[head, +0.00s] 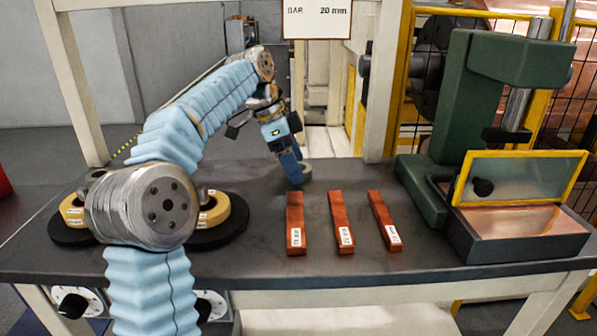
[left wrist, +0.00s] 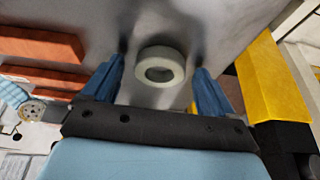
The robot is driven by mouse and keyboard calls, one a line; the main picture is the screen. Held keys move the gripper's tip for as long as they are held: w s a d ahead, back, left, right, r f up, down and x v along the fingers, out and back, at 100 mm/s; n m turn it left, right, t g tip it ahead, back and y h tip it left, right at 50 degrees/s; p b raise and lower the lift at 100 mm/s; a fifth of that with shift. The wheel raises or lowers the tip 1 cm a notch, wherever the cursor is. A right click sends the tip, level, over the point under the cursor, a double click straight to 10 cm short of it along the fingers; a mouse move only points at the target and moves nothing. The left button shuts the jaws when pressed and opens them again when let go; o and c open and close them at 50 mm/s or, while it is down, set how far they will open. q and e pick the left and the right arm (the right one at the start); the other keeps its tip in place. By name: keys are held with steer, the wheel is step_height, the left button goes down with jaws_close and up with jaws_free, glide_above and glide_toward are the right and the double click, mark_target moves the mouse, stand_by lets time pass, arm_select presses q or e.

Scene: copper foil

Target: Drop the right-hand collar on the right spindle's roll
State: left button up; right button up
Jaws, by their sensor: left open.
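A pale grey-green collar (head: 306,171) lies flat on the dark bench, behind the copper bars. My left gripper (head: 296,178) points down beside it and partly hides it. In the left wrist view the collar (left wrist: 174,80) shows as a ring with an open hole, between and beyond the two blue fingertips (left wrist: 158,70). The fingers are open and I cannot see them touching it. The right spindle's yellow roll (head: 216,208) sits on a black disc (head: 235,224), partly hidden behind my left arm. The left spindle's roll (head: 72,211) is also partly covered. My right gripper is not in view.
Three labelled copper bars (head: 295,225) lie in the middle of the bench. A green press (head: 455,120) and a yellow-framed guard (head: 520,178) over a box stand at the right. A sign reading "BAR 20 mm" (head: 317,18) hangs above. Bare bench lies around the collar.

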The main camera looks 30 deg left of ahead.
arm_select(q)
steer(key=c, duration=1.4)
